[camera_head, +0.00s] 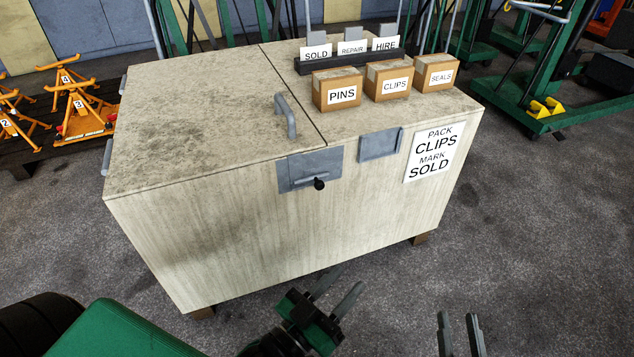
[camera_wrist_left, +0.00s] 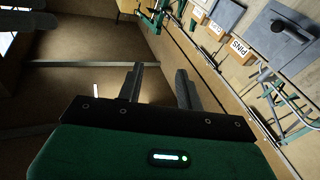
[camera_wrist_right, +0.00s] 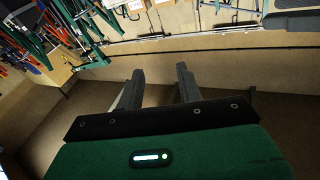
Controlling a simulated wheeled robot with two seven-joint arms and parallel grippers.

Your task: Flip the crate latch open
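The pale wooden crate (camera_head: 230,235) stands shut on the floor. Its latch (camera_head: 310,168) is a grey plate with a bar and a black knob (camera_head: 319,184) at the upper front edge. A second grey plate (camera_head: 380,145) sits to its right, apart from the bar. My left gripper (camera_head: 337,290) is open and empty, low in front of the crate and well below the latch; its fingers (camera_wrist_left: 158,85) are apart in the left wrist view. My right gripper (camera_head: 460,335) is open and empty farther right; its fingers (camera_wrist_right: 160,85) are apart in the right wrist view. Neither touches the crate.
A grey lid handle (camera_head: 287,116) stands on the crate's left top. Boxes marked PINS (camera_head: 338,90), CLIPS (camera_head: 389,80) and SEALS (camera_head: 436,73) and a dark sign rack (camera_head: 345,59) stand on the right top. A sign (camera_head: 434,152) is on the front.

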